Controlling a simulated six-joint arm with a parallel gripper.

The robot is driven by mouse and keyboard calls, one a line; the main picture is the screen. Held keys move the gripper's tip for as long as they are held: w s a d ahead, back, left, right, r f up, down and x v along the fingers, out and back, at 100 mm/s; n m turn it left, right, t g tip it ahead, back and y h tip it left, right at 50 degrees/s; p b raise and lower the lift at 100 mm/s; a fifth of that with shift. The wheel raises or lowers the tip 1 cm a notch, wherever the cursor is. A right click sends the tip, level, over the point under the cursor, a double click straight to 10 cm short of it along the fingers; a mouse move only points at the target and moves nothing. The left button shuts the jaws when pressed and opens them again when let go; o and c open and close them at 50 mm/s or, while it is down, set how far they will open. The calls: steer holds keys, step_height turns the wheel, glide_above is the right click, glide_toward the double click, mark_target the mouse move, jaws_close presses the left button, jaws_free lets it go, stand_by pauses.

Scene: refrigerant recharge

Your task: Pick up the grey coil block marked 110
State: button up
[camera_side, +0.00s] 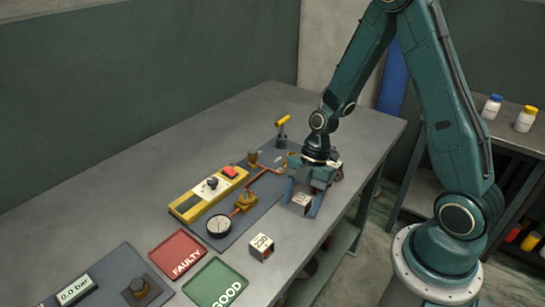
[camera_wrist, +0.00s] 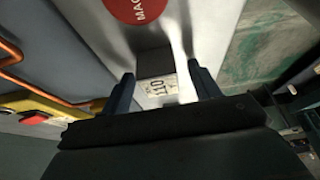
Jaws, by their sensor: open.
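The grey coil block marked 110 (camera_wrist: 160,86) sits on the table, its pale label with "110" showing in the wrist view. In the side view the block (camera_side: 301,200) is low between the fingers. My gripper (camera_side: 302,204) points down over it, with one finger on each side. In the wrist view my gripper (camera_wrist: 163,82) is open, with gaps between the fingers and the block. Whether a finger touches the block cannot be told.
A second block marked 220 (camera_side: 262,247) stands nearer the camera. A red FAULTY tray (camera_side: 161,262) and a green GOOD tray (camera_side: 236,289) lie to its left. A yellow control box (camera_side: 181,209), a gauge (camera_side: 219,226) and copper piping (camera_side: 262,176) are left of my gripper.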

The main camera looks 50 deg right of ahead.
mark_target(301, 198)
stand_by(0.4)
steer(key=c, duration=1.1)
steer(key=shift+o, duration=0.2)
steer(key=shift+r, duration=0.15)
step_height(301, 198, up, 20)
steer(key=shift+w+f, duration=0.15)
steer(key=shift+f, duration=0.05)
stand_by(0.4)
